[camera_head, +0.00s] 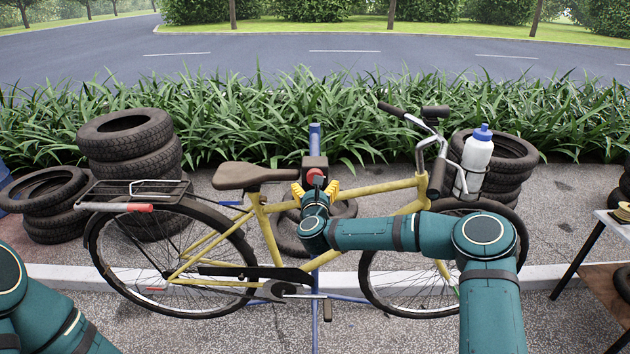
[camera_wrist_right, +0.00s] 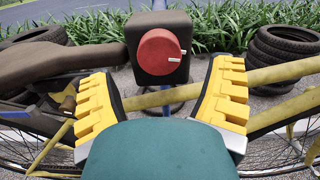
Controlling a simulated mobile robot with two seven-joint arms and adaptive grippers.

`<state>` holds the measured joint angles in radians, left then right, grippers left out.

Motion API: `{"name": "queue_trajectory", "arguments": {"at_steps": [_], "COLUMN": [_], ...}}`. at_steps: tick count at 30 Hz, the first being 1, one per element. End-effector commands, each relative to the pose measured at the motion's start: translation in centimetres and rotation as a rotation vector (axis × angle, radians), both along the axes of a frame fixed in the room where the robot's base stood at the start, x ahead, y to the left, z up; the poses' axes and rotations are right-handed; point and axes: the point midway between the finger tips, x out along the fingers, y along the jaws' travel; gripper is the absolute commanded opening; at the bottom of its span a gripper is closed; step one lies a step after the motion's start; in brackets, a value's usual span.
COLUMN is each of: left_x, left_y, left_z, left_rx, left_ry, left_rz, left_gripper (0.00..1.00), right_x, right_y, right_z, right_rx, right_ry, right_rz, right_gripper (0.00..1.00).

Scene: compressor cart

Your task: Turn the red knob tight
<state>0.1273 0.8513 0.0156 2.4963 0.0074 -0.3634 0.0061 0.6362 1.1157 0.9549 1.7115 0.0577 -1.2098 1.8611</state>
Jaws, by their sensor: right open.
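The red knob (camera_wrist_right: 159,56) is round and sits on the front of a dark clamp block (camera_wrist_right: 177,25), which tops the blue repair stand (camera_head: 315,137). In the head view the knob (camera_head: 315,176) shows just above my right gripper (camera_head: 315,187). My right gripper's yellow fingers (camera_wrist_right: 163,95) are spread wide, one on each side below the knob. They are open, hold nothing, and do not appear to touch the knob. A small pale mark shows on the knob's right side. My left arm comes in at the lower left, but its gripper is out of view.
A yellow bicycle (camera_head: 376,189) stands at the stand, its brown saddle (camera_head: 254,175) just left of the knob. A white bottle (camera_head: 476,160) hangs near the handlebar. Stacked tires (camera_head: 128,137) stand at the left. A table (camera_head: 612,224) is at the right edge.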

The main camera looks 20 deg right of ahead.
Motion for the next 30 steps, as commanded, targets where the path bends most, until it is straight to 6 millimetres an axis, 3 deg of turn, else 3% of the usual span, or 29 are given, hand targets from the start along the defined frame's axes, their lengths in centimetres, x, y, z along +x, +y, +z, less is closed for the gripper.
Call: {"name": "queue_trajectory", "arguments": {"at_steps": [9, 20, 21, 27, 30], "left_x": [0.0, 0.0, 0.0, 0.0, 0.0], "left_y": [0.0, 0.0, 0.0, 0.0, 0.0], "left_z": [0.1, 0.1, 0.1, 0.1, 0.1], "left_rx": [0.0, 0.0, 0.0, 0.0, 0.0], "left_ry": [-0.001, -0.001, -0.001, -0.001, -0.001], "left_rz": [0.0, 0.0, 0.0, 0.0, 0.0], "left_gripper": [0.47, 0.47, 0.47, 0.47, 0.47], "right_x": [3.2, 3.6, 3.6, 3.6, 3.6], "right_y": [-0.9, -1.0, -1.0, -1.0, -1.0], "right_z": [0.0, 0.0, 0.0, 0.0, 0.0], "right_rx": [-0.001, -0.001, -0.001, -0.001, -0.001], "right_ry": [0.0, 0.0, 0.0, 0.0, 0.0], "right_rz": [-0.001, 0.0, 0.0, 0.0, 0.0], "right_gripper": [0.81, 0.81, 0.77, 0.12, 0.12]}}
